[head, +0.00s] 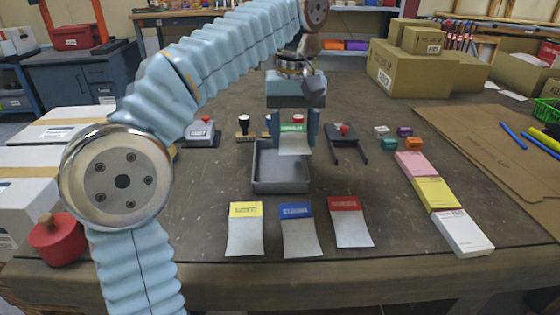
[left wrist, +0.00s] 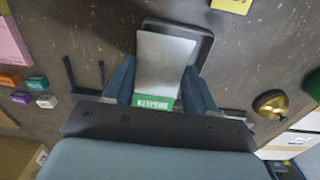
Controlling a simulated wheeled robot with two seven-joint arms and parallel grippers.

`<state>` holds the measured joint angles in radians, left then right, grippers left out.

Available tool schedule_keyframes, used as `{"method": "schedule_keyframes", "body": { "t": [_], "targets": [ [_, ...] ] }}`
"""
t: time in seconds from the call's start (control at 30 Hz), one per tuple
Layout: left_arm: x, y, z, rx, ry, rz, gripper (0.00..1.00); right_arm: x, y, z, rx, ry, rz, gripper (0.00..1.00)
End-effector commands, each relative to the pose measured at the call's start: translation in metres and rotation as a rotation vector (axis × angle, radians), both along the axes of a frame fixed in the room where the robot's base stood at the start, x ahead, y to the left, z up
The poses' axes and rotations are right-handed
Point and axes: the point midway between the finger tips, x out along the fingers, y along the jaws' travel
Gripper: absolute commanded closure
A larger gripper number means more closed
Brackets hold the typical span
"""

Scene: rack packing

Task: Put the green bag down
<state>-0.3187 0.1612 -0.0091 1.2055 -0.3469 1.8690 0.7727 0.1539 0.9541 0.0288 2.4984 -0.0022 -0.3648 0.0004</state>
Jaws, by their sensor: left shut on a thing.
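The green bag (head: 293,147), a pale pouch with a green header, hangs in my left gripper (head: 296,142). The left gripper is shut on it, with a finger on either side. In the left wrist view the bag (left wrist: 165,62) also shows between the two fingers (left wrist: 161,75). A grey tray (head: 282,187) lies on the table below and just in front of the bag; the tray (left wrist: 207,45) shows behind the bag in the left wrist view. The bag appears to be above the tray, but the exact gap is unclear. My right gripper is out of view.
Yellow (head: 246,230), blue (head: 298,232) and red-topped bags (head: 349,222) lie in a row before the tray. A dark forked holder (head: 347,147) stands right of it, a stamp (head: 243,130) left. Pads (head: 434,194) and small blocks (head: 388,144) lie at right.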

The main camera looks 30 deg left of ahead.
Motion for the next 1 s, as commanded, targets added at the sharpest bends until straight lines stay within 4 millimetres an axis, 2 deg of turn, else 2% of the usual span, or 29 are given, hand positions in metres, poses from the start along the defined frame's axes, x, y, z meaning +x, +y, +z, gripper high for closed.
{"method": "schedule_keyframes", "body": {
  "t": [0.03,0.27,0.4,0.53,0.97,1.0],
  "targets": [
    [0.001,0.007,-0.012,0.001,0.003,0.004,0.79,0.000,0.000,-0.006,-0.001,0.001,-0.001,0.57],
    [0.006,0.022,-0.029,0.000,0.000,0.001,0.79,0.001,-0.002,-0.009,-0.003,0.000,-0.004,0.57],
    [0.010,0.037,-0.049,0.000,0.002,0.003,0.79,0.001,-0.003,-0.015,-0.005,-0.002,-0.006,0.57],
    [0.010,0.036,-0.071,0.000,0.001,-0.001,0.79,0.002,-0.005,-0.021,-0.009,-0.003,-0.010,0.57],
    [0.010,0.035,-0.079,0.000,0.000,0.000,0.79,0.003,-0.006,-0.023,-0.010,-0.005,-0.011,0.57],
    [0.010,0.035,-0.079,0.000,0.000,0.000,0.42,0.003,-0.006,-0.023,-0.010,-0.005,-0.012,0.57]
  ]
}}
